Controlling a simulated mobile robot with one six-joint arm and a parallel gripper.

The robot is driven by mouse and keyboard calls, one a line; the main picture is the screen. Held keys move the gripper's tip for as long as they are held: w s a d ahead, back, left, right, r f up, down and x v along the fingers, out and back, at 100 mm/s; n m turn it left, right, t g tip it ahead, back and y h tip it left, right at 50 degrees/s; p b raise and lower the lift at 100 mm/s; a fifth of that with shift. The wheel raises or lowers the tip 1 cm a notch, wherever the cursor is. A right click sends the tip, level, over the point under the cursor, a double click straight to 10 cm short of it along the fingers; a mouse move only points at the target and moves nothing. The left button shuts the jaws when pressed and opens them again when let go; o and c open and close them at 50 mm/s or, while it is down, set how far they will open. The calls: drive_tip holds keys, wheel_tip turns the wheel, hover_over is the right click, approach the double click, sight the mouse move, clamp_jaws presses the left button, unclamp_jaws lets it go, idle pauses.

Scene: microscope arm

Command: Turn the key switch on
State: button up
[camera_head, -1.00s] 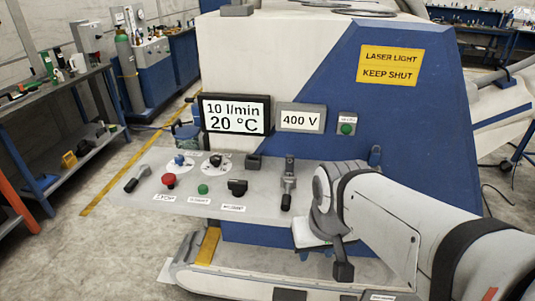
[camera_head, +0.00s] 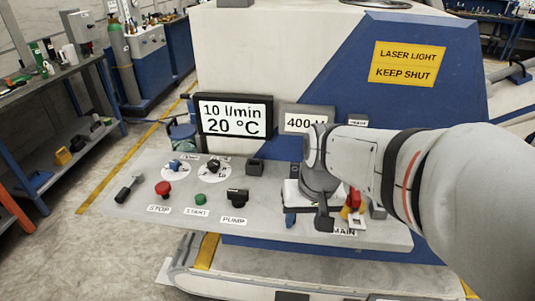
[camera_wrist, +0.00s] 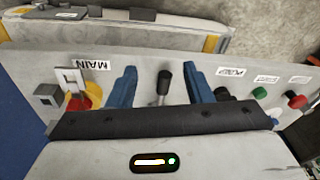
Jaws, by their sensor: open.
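A grey control panel (camera_head: 130,210) carries several controls; none is clearly recognisable as the key switch. My gripper (camera_head: 308,214) is over its right half, open and empty in the head view. The wrist view shows its two blue fingers apart (camera_wrist: 162,75), with a black-handled lever (camera_wrist: 164,80) between them in the picture; contact cannot be told. A red and yellow switch (camera_head: 353,200), labelled MAIN, is just right of my gripper; it also shows in the wrist view (camera_wrist: 80,100). A black switch (camera_head: 237,196) labelled PUMP is to the left. My wrist hides the lever in the head view.
A red STOP button (camera_head: 163,188), green START button (camera_head: 201,199), two dial knobs and a black lever (camera_head: 126,188) occupy the panel's left. A display (camera_head: 234,115) stands behind. A small grey box (camera_wrist: 47,95) sits beside the MAIN switch.

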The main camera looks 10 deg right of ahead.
drive_tip(key=w+d+f+m+g+y+p, duration=0.1)
drive_tip(key=w+d+m, duration=0.1)
drive_tip(key=w, duration=0.7)
drive_tip(key=shift+m, duration=0.3)
drive_tip(key=f, duration=0.2)
drive_tip(key=a+f, duration=0.1)
drive_tip(key=f, duration=0.2)
drive_tip(key=a+f, duration=0.1)
drive_tip(key=f, duration=0.2)
drive_tip(key=shift+w, duration=0.1)
drive_tip(key=shift+y, duration=0.3)
clamp_jaws()
